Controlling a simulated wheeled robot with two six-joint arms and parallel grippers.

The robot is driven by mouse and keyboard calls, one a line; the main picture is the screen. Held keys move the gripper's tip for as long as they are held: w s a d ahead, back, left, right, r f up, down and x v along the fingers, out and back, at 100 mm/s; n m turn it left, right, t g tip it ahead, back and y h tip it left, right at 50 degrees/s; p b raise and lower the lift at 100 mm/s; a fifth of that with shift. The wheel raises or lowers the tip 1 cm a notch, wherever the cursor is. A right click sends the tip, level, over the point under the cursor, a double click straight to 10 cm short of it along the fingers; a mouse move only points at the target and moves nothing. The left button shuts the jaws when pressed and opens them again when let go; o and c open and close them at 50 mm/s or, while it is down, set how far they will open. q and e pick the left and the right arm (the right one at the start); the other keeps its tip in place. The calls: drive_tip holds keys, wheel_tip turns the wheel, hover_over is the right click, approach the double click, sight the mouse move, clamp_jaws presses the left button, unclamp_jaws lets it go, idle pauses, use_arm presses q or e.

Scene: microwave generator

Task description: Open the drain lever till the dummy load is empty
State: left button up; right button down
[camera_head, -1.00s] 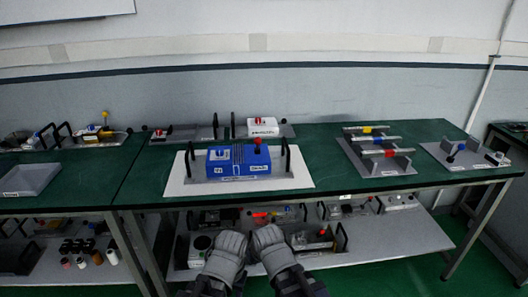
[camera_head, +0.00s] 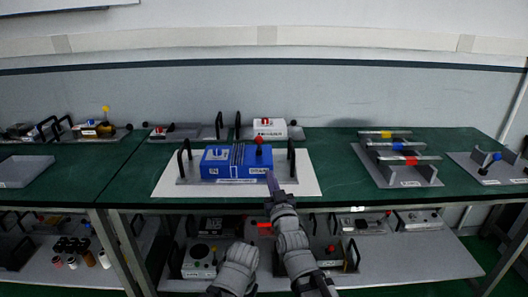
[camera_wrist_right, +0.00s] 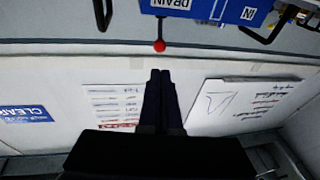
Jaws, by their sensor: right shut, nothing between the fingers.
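The blue dummy load box (camera_head: 224,161) stands on a grey tray with black handles on the table. Its drain lever has a red ball knob (camera_head: 258,140) on a dark stem at the box's right part. In the right wrist view the red knob (camera_wrist_right: 159,46) hangs by the DRAIN label on the blue box (camera_wrist_right: 190,8). My right gripper (camera_head: 270,174) is shut and empty in front of the box's right part, apart from the knob. Its fingers (camera_wrist_right: 160,74) point toward the knob in the wrist view. My left arm shows low in the middle, but its fingers do not show.
A white sheet (camera_head: 306,181) lies under the tray. Black handles (camera_head: 291,163) rise at both sides of the box. A white box (camera_head: 270,129) stands behind. A rack with coloured pieces (camera_head: 405,172) is to the right. The table's front edge and a loaded lower shelf (camera_head: 400,262) lie below.

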sight(260, 143)
drive_tip(key=shift+w+r, duration=0.1)
idle(0.3)
drive_tip(key=p+x, duration=0.2)
drive_tip(key=x, duration=1.2)
drive_tip(key=shift+p, duration=0.35)
